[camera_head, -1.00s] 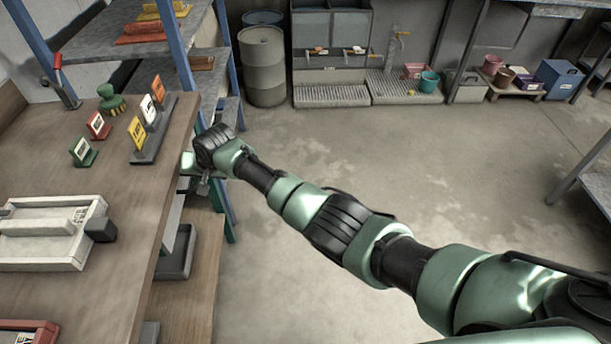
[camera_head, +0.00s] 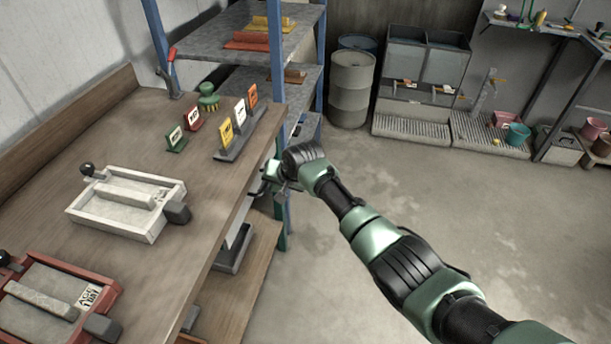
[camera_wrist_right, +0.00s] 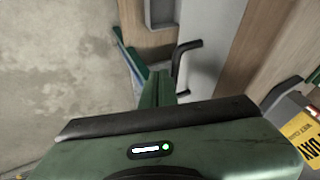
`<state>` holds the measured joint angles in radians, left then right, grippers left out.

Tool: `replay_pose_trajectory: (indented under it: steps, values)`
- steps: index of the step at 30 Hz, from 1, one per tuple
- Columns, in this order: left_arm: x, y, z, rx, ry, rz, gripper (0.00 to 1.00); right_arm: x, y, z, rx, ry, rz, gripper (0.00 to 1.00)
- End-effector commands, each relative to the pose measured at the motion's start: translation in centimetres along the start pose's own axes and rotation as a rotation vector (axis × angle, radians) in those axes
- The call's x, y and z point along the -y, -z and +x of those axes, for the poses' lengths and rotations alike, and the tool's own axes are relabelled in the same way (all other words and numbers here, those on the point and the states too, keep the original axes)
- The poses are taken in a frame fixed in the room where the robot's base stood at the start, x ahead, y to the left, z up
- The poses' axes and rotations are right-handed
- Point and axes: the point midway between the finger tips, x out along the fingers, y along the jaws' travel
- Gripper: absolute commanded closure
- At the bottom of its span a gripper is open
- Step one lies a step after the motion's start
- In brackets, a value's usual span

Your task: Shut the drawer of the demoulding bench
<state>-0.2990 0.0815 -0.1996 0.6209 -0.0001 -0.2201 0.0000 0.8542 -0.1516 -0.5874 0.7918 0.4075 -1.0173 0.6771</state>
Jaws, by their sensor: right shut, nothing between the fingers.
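The demoulding bench (camera_head: 120,110) has a wooden top on the left in the head view. Under its right edge a pale grey panel, which looks like the drawer front (camera_head: 239,236), shows in part. The wrist view shows this grey panel (camera_wrist_right: 215,40) between wooden boards, with a black bent handle (camera_wrist_right: 180,62) standing off it. How far the drawer is out I cannot tell. My right gripper (camera_head: 268,184) is shut and empty beside the bench edge. In the wrist view its green fingers (camera_wrist_right: 158,86) are close to the handle; contact is unclear. My left gripper is out of view.
A blue-posted rack (camera_head: 284,150) stands just beyond the gripper. On the bench are a white mould (camera_head: 110,213), a red-framed mould (camera_head: 95,283) and small sign cards (camera_head: 226,132). A grey tray (camera_head: 232,262) lies on the lower board. Floor to the right is clear.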

Motion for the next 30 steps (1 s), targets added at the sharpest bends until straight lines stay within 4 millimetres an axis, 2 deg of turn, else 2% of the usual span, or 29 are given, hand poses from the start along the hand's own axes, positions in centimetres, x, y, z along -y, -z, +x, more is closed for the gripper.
replay_pose_trajectory:
  steps: [1,2,3,9,18,25,30]
  values:
    - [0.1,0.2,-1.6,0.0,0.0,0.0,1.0,-0.5,0.6,-1.1,0.002,-0.004,0.004,1.0]
    - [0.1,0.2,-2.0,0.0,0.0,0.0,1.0,-0.8,0.7,-1.3,0.002,-0.005,0.004,1.0]
    - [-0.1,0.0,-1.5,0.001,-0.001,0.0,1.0,-0.7,0.5,-1.6,0.0,0.0,0.001,1.0]
    - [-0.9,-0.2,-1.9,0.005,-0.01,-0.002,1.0,-0.8,0.4,-4.7,0.0,-0.003,0.0,1.0]
    - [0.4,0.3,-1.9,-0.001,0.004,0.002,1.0,-0.9,0.3,-9.1,0.001,-0.005,0.001,1.0]
    - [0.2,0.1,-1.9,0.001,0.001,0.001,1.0,-1.0,0.3,-10.4,0.003,-0.007,0.002,1.0]
    - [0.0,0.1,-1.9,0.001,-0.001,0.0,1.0,-1.7,-0.2,-9.7,0.009,-0.012,0.004,1.0]
